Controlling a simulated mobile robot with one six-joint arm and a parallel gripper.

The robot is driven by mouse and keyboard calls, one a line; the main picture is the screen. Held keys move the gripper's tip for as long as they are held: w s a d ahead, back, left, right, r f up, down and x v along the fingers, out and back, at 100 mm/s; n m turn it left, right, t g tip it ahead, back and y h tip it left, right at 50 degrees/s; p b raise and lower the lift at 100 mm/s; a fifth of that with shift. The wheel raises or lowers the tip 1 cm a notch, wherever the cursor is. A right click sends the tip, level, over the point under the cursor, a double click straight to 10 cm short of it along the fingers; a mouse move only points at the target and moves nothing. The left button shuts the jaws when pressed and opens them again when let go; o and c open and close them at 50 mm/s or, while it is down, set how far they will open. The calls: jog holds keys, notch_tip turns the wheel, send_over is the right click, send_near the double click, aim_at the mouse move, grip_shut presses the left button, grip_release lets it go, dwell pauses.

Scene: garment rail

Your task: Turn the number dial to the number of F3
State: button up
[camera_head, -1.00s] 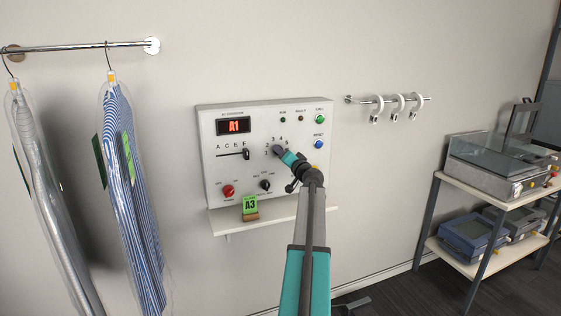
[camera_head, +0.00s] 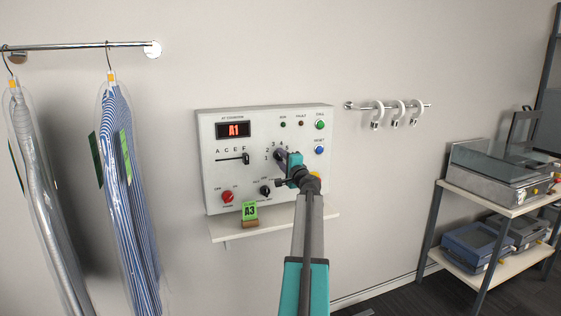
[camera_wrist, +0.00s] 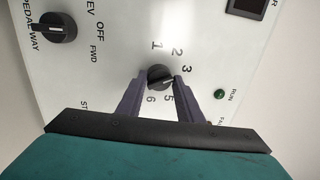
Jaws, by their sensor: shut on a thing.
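The control panel (camera_head: 215,175) hangs on the wall. Its number dial (camera_wrist: 158,72) is a small black knob ringed by numbers; 1, 2, 3, 5 and 6 show in the wrist view. My gripper (camera_wrist: 160,80) is shut on the dial, one finger on each side. A pale mark shows on the knob's right side, between the fingers; I cannot tell exactly which number it meets. The red display (camera_head: 233,129) reads A1. The letter slider (camera_head: 245,158) sits at the F end.
A green A3 tag (camera_head: 249,212) stands on the small shelf (camera_head: 285,222) below the panel. Green (camera_head: 320,125) and blue (camera_head: 319,150) buttons are at right. Bagged garments (camera_head: 135,200) hang left.

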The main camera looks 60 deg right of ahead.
jog(key=shift+m, duration=0.6)
jog(key=o, duration=1)
jog(key=shift+w, duration=0.1)
jog(key=b+v, duration=0.3)
jog(key=v, duration=1.1)
jog(key=shift+f, duration=0.1)
